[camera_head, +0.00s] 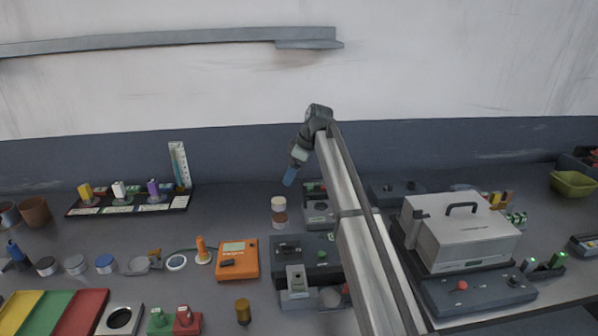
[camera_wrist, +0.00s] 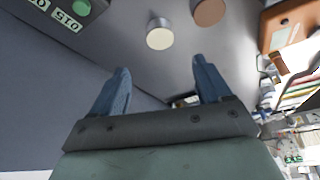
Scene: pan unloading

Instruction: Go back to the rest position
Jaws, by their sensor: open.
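My gripper (camera_head: 289,177) hangs at the end of my raised arm, above the back part of the bench. It is tilted down and to the left in the head view. In the wrist view my gripper (camera_wrist: 158,90) shows two blue fingers spread apart, with nothing between them. A cream-topped jar (camera_head: 279,204) and a brown-topped jar (camera_head: 280,221) stand on the bench below and in front of it. The wrist view also shows the cream lid (camera_wrist: 160,36) and the brown lid (camera_wrist: 208,11) beyond the fingertips, clear of them.
A grey lidded machine (camera_head: 465,240) stands right of my arm. An orange device (camera_head: 237,260) and a dark boxed unit (camera_head: 300,252) sit at the middle front. A black rack (camera_head: 130,201) with coloured items is at the back left. Bare bench lies between rack and jars.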

